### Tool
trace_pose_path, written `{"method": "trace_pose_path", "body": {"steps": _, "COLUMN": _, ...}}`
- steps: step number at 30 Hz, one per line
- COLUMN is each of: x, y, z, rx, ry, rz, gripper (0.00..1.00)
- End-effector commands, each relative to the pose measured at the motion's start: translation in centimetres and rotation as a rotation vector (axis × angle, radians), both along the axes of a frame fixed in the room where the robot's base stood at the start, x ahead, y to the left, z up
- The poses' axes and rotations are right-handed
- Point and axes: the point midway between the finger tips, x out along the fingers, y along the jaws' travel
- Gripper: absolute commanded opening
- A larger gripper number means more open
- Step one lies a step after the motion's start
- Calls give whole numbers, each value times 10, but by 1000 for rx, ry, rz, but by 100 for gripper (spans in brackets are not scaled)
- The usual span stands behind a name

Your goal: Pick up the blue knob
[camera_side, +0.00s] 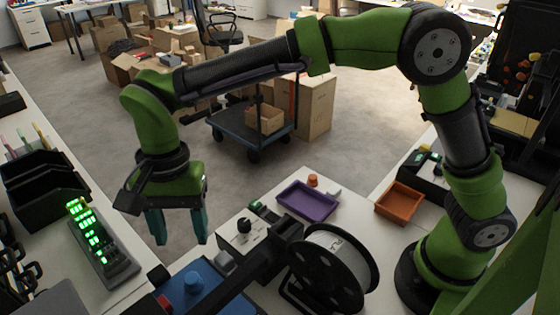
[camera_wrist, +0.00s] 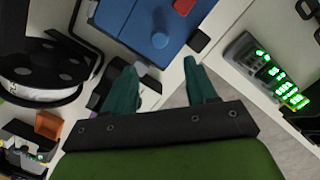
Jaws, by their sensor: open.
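In the wrist view my gripper (camera_wrist: 160,66) is open and empty too.
A red part (camera_wrist: 184,6) and a dark block (camera_wrist: 199,41) are near the knob. A black spool (camera_side: 333,268), purple tray (camera_side: 307,201) and orange tray (camera_side: 399,202) stand to the right. A green-lit device (camera_side: 100,245) is on the left table. A floor gap separates the tables.

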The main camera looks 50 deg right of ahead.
Motion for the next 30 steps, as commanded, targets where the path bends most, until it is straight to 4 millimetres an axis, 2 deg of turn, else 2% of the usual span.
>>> {"method": "trace_pose_path", "body": {"steps": 3, "x": -3, "y": 3, "z": -24, "rx": -2, "ry": 2, "rz": 1, "gripper": 57}}
{"method": "trace_pose_path", "body": {"steps": 11, "x": -6, "y": 5, "z": -44, "rx": 0, "ry": 0, "rz": 2, "gripper": 57}}
{"method": "trace_pose_path", "body": {"steps": 21, "x": -14, "y": 14, "z": -87, "rx": 0, "ry": 1, "rz": 1, "gripper": 57}}
{"method": "trace_pose_path", "body": {"steps": 30, "x": -14, "y": 14, "z": -92, "rx": 1, "ry": -1, "rz": 1, "gripper": 57}}
